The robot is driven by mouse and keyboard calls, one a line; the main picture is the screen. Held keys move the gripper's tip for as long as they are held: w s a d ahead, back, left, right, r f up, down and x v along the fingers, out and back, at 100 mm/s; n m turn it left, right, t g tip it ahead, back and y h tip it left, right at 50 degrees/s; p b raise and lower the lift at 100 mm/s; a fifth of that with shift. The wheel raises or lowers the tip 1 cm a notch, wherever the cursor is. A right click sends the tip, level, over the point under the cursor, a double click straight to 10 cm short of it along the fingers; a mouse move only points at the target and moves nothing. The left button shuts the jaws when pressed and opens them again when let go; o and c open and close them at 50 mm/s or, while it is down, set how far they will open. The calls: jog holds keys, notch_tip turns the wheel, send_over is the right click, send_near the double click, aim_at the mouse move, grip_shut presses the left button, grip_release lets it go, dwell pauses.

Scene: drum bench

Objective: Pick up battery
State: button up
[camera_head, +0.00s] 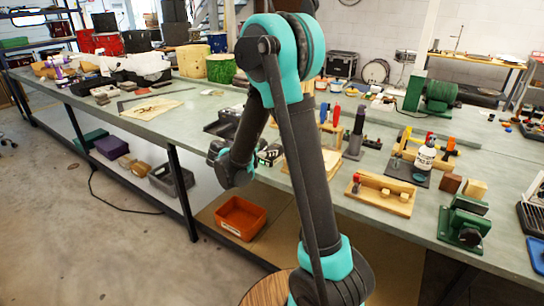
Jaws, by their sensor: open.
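I cannot make out a battery for certain among the many small things on the bench. My arm crosses the middle of the view and bends down to its wrist at the bench's front edge. My gripper (270,155) shows as a small black and pale shape right of the wrist, open, partly hidden by my arm. I see nothing held in it. The bench top (205,102) is grey-green, and my arm hides part of it.
A black tray (222,122) lies behind the wrist. Right are a wooden block holder (380,194), a white bottle (425,155), a green vise (465,222) and a green machine (431,94). An orange bin (241,217) sits on the lower shelf. Left-middle bench has free room.

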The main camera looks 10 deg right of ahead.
aim_at(272, 148)
jog(key=shift+x, duration=3.05)
jog(key=shift+f, duration=0.15)
jog(key=c, duration=1)
jog(key=shift+a, duration=0.1)
